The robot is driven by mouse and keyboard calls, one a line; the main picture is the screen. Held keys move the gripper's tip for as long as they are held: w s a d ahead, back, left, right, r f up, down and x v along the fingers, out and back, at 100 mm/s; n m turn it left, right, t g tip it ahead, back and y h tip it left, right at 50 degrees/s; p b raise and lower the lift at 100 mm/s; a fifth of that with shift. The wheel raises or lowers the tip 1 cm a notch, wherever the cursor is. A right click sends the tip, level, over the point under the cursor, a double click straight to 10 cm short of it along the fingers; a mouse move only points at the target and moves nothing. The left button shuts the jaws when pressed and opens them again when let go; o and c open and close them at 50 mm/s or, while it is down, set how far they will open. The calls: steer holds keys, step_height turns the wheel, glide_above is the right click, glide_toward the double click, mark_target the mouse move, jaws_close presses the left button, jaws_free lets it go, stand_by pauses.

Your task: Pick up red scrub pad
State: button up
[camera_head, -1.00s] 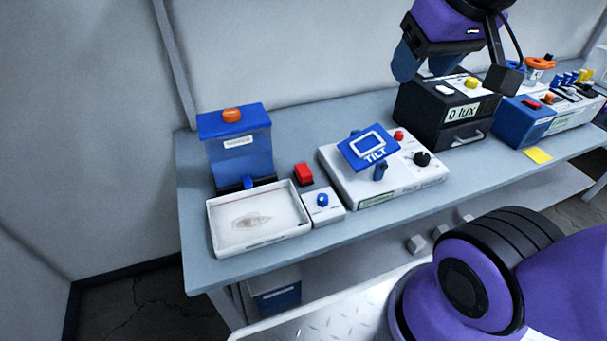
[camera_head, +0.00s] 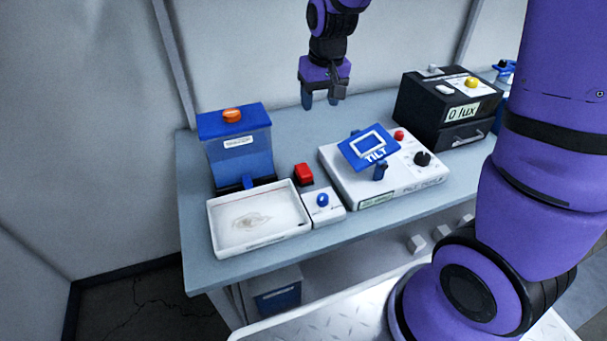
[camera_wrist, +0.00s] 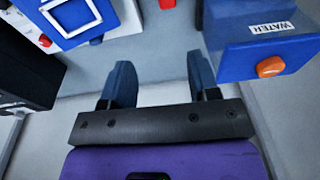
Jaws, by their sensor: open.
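The red scrub pad (camera_head: 303,174) is a small red block on the grey bench, between the blue water dispenser and the white tilt box. It also shows at the top edge of the wrist view (camera_wrist: 167,4), partly cut off. My gripper (camera_head: 320,103) is above the back of the bench, behind the pad and slightly to its right in the head view. Its two blue fingers point down, apart and empty. In the wrist view my gripper (camera_wrist: 160,75) has the pad beyond its fingertips, roughly between them.
The blue water dispenser (camera_head: 240,157) with an orange knob stands left of the pad. A white tray (camera_head: 225,247) and a small box with a blue knob (camera_head: 322,203) lie in front. The white tilt box (camera_head: 405,187) and black lux box (camera_head: 425,110) stand right.

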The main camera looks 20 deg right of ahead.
steer(key=g, duration=0.2)
glide_above(304, 169)
step_height(304, 169, down, 14)
steer(key=f, duration=0.6)
steer(key=shift+w+a+f, duration=0.1)
steer(key=shift+w+a, duration=0.1)
steer(key=shift+a, duration=0.05)
steer(key=shift+s+d+f, duration=0.1)
steer(key=shift+f, duration=1.25)
steer(key=shift+s+d+f, duration=0.1)
steer(key=shift+f, duration=1.25)
steer(key=c, duration=0.8)
steer(key=shift+o, duration=0.2)
steer(key=shift+r, duration=0.1)
step_height(304, 169, up, 10)
steer(key=shift+f, duration=0.1)
